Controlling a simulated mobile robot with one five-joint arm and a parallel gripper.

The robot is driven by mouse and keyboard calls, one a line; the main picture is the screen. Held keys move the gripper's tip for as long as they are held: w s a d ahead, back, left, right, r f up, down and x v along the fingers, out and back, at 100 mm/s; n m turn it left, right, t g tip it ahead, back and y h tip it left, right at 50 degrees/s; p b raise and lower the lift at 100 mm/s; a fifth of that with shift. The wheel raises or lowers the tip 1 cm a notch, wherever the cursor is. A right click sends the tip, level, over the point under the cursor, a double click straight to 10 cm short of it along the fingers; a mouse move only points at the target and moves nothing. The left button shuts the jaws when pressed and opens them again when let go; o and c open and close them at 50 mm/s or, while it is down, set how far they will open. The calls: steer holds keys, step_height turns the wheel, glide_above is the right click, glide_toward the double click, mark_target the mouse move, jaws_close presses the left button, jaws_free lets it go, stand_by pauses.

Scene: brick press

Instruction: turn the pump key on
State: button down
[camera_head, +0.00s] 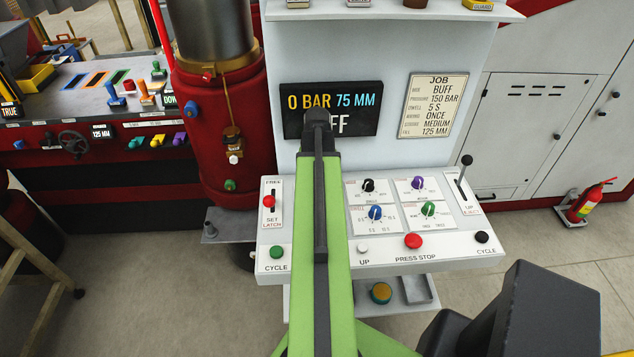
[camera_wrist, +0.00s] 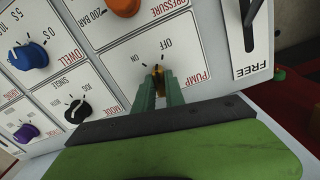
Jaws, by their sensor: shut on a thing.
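The pump key (camera_wrist: 158,69) is a small brass-coloured piece on the white PUMP plate (camera_wrist: 190,58), which shows upside down in the wrist view. The plate carries OFF and ON marks above the key in that picture. My gripper (camera_wrist: 158,79), with two green fingers, is shut on the key, one finger on each side. The fingers cover much of the key, so I cannot tell which mark it points to. In the head view my green arm hides the key and gripper. The display (camera_head: 355,108) there reads 0 BAR and 75 MM.
Close to the key are the orange PRESSURE knob (camera_wrist: 125,6), the blue DWELL knob (camera_wrist: 28,57), the black MODE knob (camera_wrist: 77,111) and the FREE lever (camera_wrist: 251,22). In the head view, a red PRESS STOP button (camera_head: 413,241) and a right-hand lever (camera_head: 464,168) stand on the panel.

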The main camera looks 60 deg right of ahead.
steer(key=n, duration=0.4)
steer(key=shift+n, duration=0.3)
steer(key=shift+s+n, duration=0.1)
steer(key=shift+n, duration=1.8)
steer(key=c, duration=1.4)
jaws_free()
step_height(320, 180, up, 17)
steer(key=p, duration=1.7)
steer(key=shift+r, duration=0.2)
